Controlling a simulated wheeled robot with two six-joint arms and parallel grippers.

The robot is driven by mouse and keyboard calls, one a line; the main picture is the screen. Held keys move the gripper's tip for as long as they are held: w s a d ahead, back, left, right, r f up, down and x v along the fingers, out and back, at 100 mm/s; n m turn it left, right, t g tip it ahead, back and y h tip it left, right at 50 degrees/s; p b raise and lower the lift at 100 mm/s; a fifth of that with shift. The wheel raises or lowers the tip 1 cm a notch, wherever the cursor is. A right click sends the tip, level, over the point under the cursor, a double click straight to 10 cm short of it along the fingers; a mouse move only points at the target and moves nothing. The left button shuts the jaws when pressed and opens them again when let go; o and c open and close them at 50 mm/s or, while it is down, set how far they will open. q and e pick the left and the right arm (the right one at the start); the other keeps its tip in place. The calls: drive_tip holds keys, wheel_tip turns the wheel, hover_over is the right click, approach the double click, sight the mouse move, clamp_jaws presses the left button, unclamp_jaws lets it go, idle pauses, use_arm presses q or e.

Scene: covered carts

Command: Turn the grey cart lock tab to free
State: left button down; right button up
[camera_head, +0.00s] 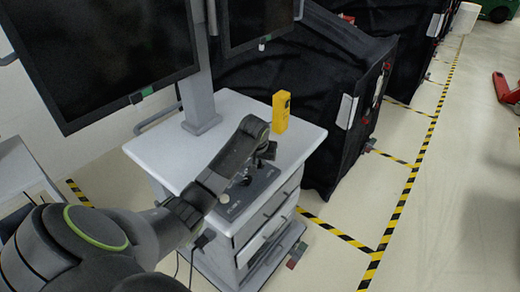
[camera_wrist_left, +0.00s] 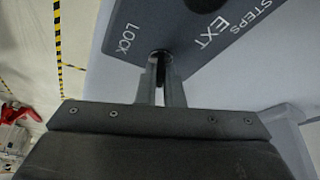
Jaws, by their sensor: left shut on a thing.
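The grey cart (camera_head: 160,155) has a dark control panel (camera_head: 234,206) on its top. In the left wrist view the panel (camera_wrist_left: 187,52) carries the words LOCK, EXT and STEPS. My left gripper (camera_head: 264,160) points down at the panel's far end. In the left wrist view its two fingers (camera_wrist_left: 161,68) are closed around the small dark lock tab (camera_wrist_left: 163,57), beside the word LOCK. The fingers hide most of the tab, so its exact angle cannot be told. My right gripper is not in view.
A yellow device (camera_head: 281,112) stands upright on the cart's back right. A monitor (camera_head: 105,45) on a post rises from the cart. Black covered carts (camera_head: 300,85) stand behind and to the right.

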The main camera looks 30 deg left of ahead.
use_arm(q)
drive_tip(key=n+p, duration=0.1)
drive_tip(key=p, duration=0.1)
drive_tip(key=n+y+p, duration=0.1)
drive_tip(key=n, duration=0.1)
drive_tip(key=shift+w+d+r+n+g+p, duration=0.15)
drive_tip(key=shift+r+n+g+p, duration=0.15)
drive_tip(key=shift+r+g+p, duration=0.1)
drive_tip(key=n+y+p, duration=0.1)
drive_tip(key=n, duration=0.1)
drive_tip(key=shift+f+n+g+p, duration=0.15)
drive_tip(key=shift+n+g+p, duration=0.15)
drive_tip(key=shift+n, duration=0.1)
drive_tip(key=n+g, duration=0.1)
drive_tip(key=n, duration=0.1)
drive_tip(key=shift+w+f+n+y+p, duration=0.1)
drive_tip(key=shift+n+y+p, duration=0.2)
drive_tip(key=shift+w+n+g, duration=0.1)
drive_tip(key=shift+n+g, duration=0.6)
drive_tip(key=shift+n, duration=1.2)
drive_tip(key=c, duration=1.6)
unclamp_jaws()
drive_tip(key=shift+o, duration=0.2)
